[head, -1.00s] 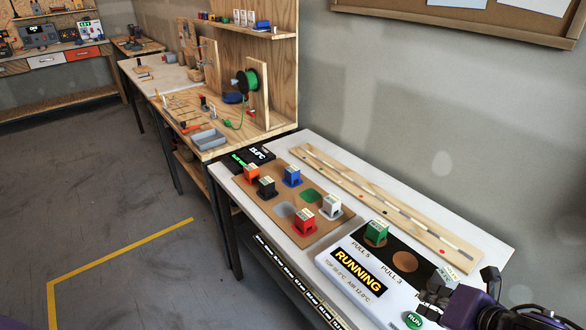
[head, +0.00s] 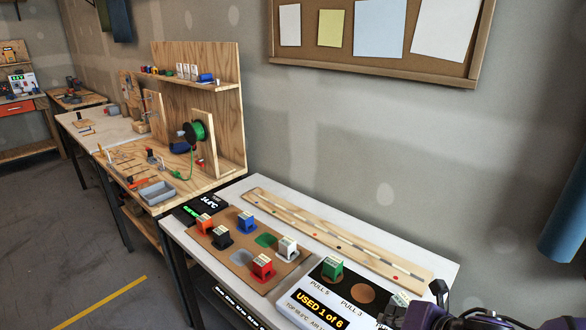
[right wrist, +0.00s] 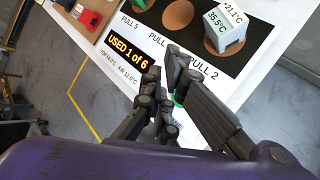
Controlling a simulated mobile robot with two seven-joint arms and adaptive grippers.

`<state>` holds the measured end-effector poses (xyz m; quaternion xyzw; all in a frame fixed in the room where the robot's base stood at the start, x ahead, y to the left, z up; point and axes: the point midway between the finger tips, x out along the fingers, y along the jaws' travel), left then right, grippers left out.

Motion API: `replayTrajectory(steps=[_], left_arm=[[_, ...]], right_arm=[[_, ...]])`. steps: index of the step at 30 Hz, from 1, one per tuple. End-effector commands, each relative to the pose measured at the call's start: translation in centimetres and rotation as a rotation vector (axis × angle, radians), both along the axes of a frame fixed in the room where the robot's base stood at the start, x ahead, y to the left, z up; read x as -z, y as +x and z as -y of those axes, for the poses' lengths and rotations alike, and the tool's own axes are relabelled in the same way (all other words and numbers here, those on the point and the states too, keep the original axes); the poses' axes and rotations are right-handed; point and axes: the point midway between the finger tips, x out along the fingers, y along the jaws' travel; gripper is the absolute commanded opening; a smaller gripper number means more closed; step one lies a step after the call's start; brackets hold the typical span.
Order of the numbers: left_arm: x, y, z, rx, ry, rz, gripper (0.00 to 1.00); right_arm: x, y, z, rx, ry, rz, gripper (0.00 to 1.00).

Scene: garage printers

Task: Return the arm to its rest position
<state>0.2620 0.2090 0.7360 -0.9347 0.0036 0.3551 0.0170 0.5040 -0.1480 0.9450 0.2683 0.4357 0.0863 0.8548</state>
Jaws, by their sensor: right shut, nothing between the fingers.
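My right gripper (head: 412,310) is at the bottom right of the head view, beside the near end of the white panel. In the right wrist view its dark fingers (right wrist: 166,68) are together and empty, in front of the panel. The panel's screen (head: 320,308) reads "USED 1 of 6"; it also shows in the right wrist view (right wrist: 130,51). A white block with temperature readings (right wrist: 228,28) stands by "PULL 2", apart from the fingers. My left gripper is in neither view.
A green block (head: 332,267) stands on the panel's black strip. A brown board (head: 232,259) holds several coloured blocks. A long wooden rail (head: 340,238) lies along the wall side. A blue cylinder (head: 565,225) is at the right edge. Floor at the left is open.

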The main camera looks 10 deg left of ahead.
Motion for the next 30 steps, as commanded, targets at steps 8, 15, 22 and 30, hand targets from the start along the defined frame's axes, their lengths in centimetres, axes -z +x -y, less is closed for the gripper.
replayTrajectory(steps=[8, 15, 22, 30], left_arm=[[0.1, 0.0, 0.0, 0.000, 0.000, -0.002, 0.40], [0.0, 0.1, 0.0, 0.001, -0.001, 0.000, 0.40], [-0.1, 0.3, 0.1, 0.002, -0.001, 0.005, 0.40], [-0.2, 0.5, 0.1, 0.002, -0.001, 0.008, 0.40]], right_arm=[[5.0, -8.0, -6.7, 0.392, 0.358, -0.284, 0.00], [7.8, -14.6, -5.4, 1.040, 0.694, -0.546, 0.00], [10.9, -22.8, 1.1, 1.753, 0.893, -0.676, 0.00], [12.8, -32.2, 6.8, 2.340, 0.949, -0.653, 0.00]])
